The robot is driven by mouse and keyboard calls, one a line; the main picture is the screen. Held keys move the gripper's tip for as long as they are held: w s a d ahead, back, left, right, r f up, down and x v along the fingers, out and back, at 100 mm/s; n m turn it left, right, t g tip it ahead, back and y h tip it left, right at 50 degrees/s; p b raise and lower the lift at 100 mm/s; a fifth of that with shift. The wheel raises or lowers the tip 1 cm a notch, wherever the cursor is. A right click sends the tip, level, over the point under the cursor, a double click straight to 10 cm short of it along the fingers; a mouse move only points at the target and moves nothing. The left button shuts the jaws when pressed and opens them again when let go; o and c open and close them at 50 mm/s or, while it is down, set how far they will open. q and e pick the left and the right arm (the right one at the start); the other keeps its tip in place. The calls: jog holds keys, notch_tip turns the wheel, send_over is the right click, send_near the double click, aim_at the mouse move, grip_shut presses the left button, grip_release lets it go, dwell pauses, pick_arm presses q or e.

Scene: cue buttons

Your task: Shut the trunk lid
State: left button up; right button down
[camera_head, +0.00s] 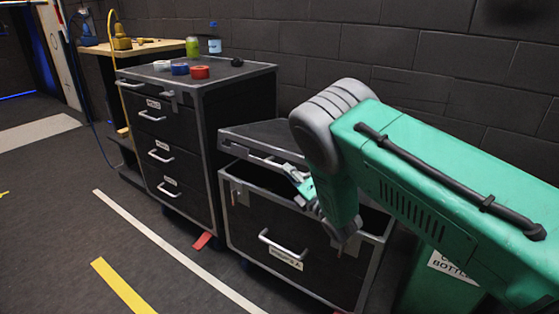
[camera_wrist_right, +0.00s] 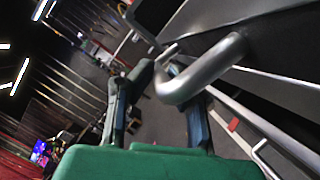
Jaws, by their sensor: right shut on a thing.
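The black trunk (camera_head: 247,220) with grey metal edges stands right of centre in the head view. Its lid (camera_head: 262,131) is partly open, with a dark gap between its front edge and the trunk's rim. My right gripper (camera_head: 302,187) is at the lid's front edge. My green forearm hides the lid's right part and some of the trunk's opening. My left gripper is not in view.
A taller black drawer cabinet (camera_head: 190,150) stands close to the trunk's left, with tape rolls (camera_head: 200,72) on top. A green bin (camera_head: 420,290) stands at the right, partly behind my arm. A block wall is behind. The floor in front is clear.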

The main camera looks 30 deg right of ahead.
jog(key=f+b, duration=0.1)
jog(key=f, duration=0.2)
jog(key=f+b, duration=0.2)
jog(key=f, duration=0.1)
jog(key=s+a+f+b, duration=0.1)
jog(key=f, duration=0.3)
jog(key=shift+f+b, duration=0.1)
jog(key=shift+b, duration=0.3)
jog(key=shift+s+f, duration=0.1)
jog(key=shift+f, duration=0.1)
jog(key=c, duration=1.6)
grip_release()
jog(key=shift+f, duration=0.1)
jog(key=shift+d, duration=0.15)
jog(key=shift+a, duration=0.3)
jog(key=v, duration=1.1)
jog(key=shift+s+d+f, duration=0.1)
jog(key=shift+s+d, duration=0.05)
jog(key=shift+s, duration=0.15)
